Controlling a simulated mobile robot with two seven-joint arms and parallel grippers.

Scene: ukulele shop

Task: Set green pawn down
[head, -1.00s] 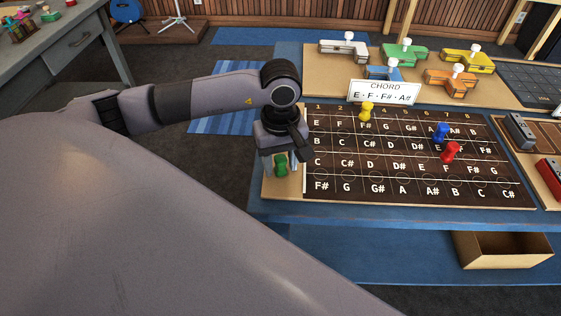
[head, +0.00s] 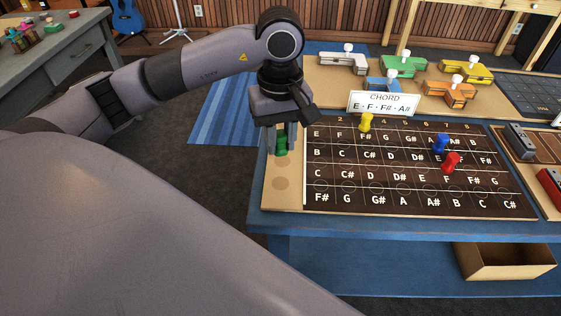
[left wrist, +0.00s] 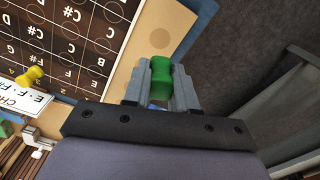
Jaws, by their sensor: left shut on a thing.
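The green pawn (head: 281,141) is held between the fingers of my left gripper (head: 282,146), over the bare wooden strip at the left end of the fretboard panel (head: 330,180). The left wrist view shows the green pawn (left wrist: 160,78) between both grey fingertips (left wrist: 161,86). I cannot tell for sure whether its base is touching the wood. A yellow pawn (head: 366,123), a blue pawn (head: 440,144) and a red pawn (head: 451,162) stand on the panel. My right gripper is out of view.
The chord card (head: 383,103) stands behind the panel. Several coloured pieces, such as a green one (head: 404,66), sit on a wooden board at the back. An open cardboard box (head: 505,259) is below the table's front edge. The panel's lower left is free.

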